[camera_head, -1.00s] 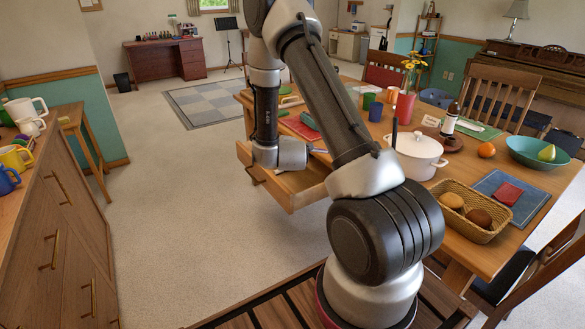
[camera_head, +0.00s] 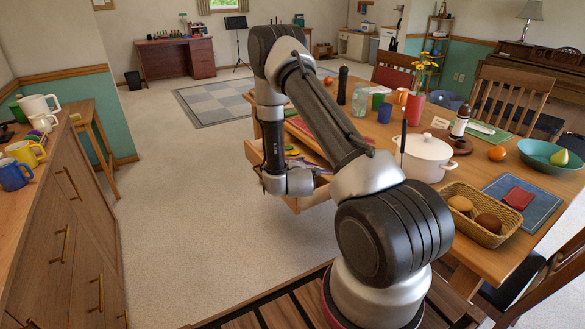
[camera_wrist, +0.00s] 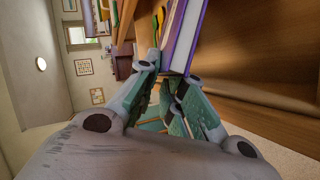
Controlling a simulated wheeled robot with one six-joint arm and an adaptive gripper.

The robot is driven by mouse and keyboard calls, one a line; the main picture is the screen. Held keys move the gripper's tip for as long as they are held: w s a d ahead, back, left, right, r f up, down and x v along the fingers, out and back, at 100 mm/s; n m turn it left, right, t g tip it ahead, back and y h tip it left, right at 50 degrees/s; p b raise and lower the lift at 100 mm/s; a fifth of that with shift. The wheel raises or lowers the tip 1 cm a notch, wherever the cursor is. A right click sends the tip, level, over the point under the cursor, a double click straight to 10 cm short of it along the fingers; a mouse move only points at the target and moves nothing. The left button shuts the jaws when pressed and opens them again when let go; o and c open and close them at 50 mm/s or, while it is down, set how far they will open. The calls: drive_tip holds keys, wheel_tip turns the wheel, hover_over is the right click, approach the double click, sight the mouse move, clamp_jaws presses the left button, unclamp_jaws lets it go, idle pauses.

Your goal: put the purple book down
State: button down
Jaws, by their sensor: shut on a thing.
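The purple book (camera_wrist: 184,42) shows in the wrist view as a purple cover edge with pale pages, running out from between my fingertips to the top of the picture. My gripper (camera_wrist: 172,80) is shut on its near end. In the head view the arm hides most of my gripper and the book. The wrist is low beside the open wooden drawer (camera_head: 309,200) at the left side of the dining table (camera_head: 455,235). Whether the book touches anything cannot be told.
Small coloured things (camera_head: 291,150) lie in the drawer area. The tabletop holds a white pot (camera_head: 426,158), a bread basket (camera_head: 480,235) and a blue placemat (camera_head: 540,205). A wooden cabinet (camera_head: 70,225) with mugs stands at left. The floor (camera_head: 180,200) between is clear.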

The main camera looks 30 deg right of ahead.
drive_tip(key=shift+f, duration=0.3)
drive_tip(key=shift+f, duration=0.15)
drive_tip(key=c, duration=1.5)
unclamp_jaws()
